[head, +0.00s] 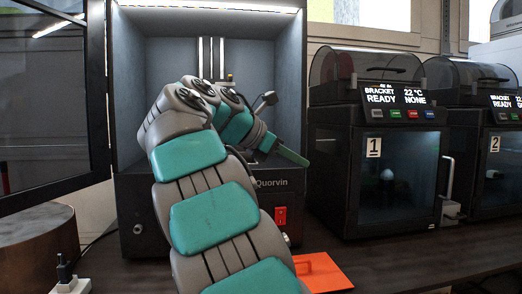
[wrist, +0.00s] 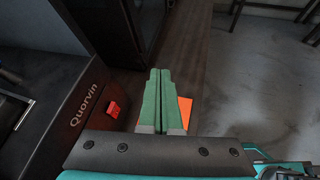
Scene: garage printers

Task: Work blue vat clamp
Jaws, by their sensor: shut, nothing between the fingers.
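The Quorvin printer (head: 128,185) stands open in the head view, its lit chamber behind my arm. A vertical metal rail (head: 211,60) shows at the chamber's back. I see no blue vat clamp in either view; my arm hides the middle and lower part of the chamber. My gripper (head: 305,162) points right and slightly down at the chamber's right side, in front of the printer. In the wrist view its green fingers (wrist: 158,72) lie together, empty. The printer's front panel (wrist: 75,90) is to their left there.
The printer's open door (head: 50,110) is at the left. A red switch (head: 280,216) is on its front. An orange plate (head: 322,272) lies on the dark bench (head: 400,262). Printers 1 (head: 345,185) and 2 (head: 480,170) stand at the right. A round wooden block (head: 38,240) is at lower left.

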